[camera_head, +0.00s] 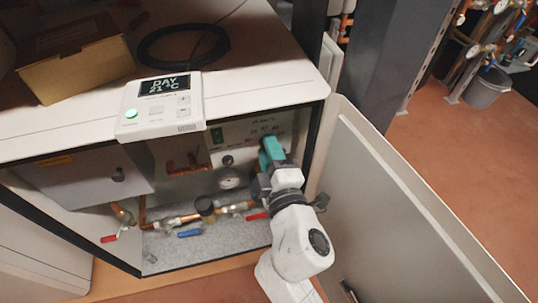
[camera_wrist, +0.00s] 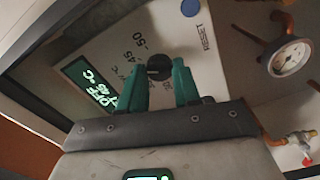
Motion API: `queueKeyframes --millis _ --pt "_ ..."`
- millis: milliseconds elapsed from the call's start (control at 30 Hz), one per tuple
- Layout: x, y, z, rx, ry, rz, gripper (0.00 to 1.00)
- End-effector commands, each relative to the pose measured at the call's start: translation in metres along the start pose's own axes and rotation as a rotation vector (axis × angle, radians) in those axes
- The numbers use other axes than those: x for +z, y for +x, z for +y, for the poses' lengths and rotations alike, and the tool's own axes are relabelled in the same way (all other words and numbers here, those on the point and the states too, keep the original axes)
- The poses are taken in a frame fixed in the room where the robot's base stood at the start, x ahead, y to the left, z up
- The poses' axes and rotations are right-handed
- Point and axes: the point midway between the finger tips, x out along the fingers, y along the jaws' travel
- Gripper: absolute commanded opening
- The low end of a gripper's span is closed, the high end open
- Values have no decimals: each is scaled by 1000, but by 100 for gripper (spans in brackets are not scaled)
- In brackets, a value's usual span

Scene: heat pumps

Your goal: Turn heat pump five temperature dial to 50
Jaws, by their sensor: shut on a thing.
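The temperature dial (camera_wrist: 159,68) is a small dark round knob on a pale control panel (camera_wrist: 207,62). In the wrist view my gripper (camera_wrist: 160,76) has one teal finger on each side of the dial, shut on it. Printed marks beside the dial include 50 and 45. I cannot tell exactly where its pointer stands. A green-lit display (camera_wrist: 91,83) on the panel appears to read OFF and 45 °C. In the head view my gripper (camera_head: 270,152) reaches the panel inside the open cabinet and hides the dial. The unit's number is not legible.
A thermostat (camera_head: 160,105) on the cabinet top reads DAY 21 °C. The open door (camera_head: 405,205) stands close to my arm's right. Pipes, a red valve handle (camera_head: 109,239) and a blue one (camera_head: 189,233) lie below. A blue RESET button (camera_wrist: 190,8) and gauge (camera_wrist: 290,57) are near the dial.

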Motion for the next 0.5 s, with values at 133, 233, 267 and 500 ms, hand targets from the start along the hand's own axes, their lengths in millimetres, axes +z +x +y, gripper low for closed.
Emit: queueKeyframes --millis 133,233,267,500 --pt "3 0 -4 -1 139 -4 2" --pt "3 0 -3 0 234 -3 2" --pt "3 0 -3 0 262 -4 2" --pt "3 0 -4 -1 488 -5 2"
